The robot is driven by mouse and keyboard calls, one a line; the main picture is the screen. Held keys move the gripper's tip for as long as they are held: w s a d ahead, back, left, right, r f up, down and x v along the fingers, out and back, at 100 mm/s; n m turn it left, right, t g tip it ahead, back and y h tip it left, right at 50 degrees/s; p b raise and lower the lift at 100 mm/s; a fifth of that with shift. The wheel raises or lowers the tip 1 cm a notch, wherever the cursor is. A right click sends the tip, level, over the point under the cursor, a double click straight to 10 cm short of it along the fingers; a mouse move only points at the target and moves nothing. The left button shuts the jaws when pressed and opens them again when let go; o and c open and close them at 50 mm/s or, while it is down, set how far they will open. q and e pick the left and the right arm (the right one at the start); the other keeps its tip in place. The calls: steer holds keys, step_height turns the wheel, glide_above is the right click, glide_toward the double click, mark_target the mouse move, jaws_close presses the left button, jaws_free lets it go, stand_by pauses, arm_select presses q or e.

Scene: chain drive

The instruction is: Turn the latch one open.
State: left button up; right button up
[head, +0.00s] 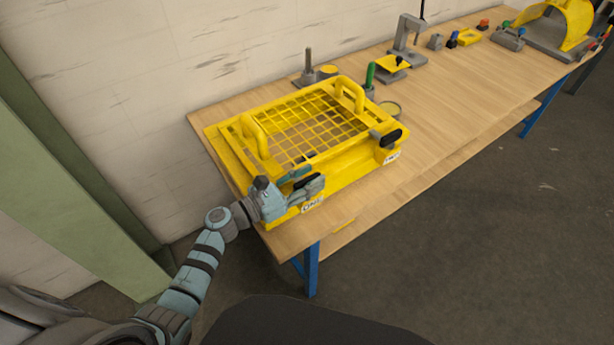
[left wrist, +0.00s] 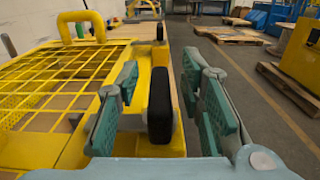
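A yellow guard (head: 290,140) with a mesh top and two arched handles sits on the wooden bench. Its front side has two latches. The near latch shows a black handle (left wrist: 160,105) in the left wrist view; in the head view my gripper mostly hides it. The far latch has a black handle (head: 392,136), also seen in the left wrist view (left wrist: 160,33). My right gripper is out of view.
The wooden bench (head: 450,110) continues to the right, with a green-handled tool (head: 370,75), a grey press stand (head: 406,38) and a yellow curved cover (head: 570,22) farther along. The floor (head: 470,240) in front of the bench is clear.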

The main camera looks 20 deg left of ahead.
arm_select(q)
jaws_close()
steer(key=shift+f+m+g+h+b, duration=0.15)
steer(key=shift+m+g+h+b, duration=0.6)
steer(key=shift+b, duration=0.3)
steer(key=m+g+h+b, duration=0.1)
steer(key=m+g+b, duration=0.1)
steer(key=g+b, duration=0.1)
steer(key=m+g+h+b, duration=0.2)
steer(key=g+b, duration=0.1)
steer(key=b, duration=0.2)
steer(key=m+g+h+b, duration=0.1)
steer(key=m+g+b, duration=0.1)
steer(key=g+b, duration=0.1)
steer(key=shift+f+m+g+h+b, duration=0.25)
steer(key=shift+f+m+h+b, duration=0.1)
steer(key=shift+b, duration=0.05)
steer(key=m+g+b, duration=0.1)
steer(key=g+b, duration=0.1)
steer(key=b, duration=0.1)
steer(key=m+g+b, duration=0.1)
steer(key=b, duration=0.2)
steer(key=m+g+b, duration=0.1)
steer(key=g+b, duration=0.1)
steer(key=b, duration=0.2)
steer(key=shift+r+m+g, duration=0.25)
steer(key=shift+m+g, duration=0.05)
steer(key=shift+s+r, duration=0.1)
steer(key=shift+r, duration=0.1)
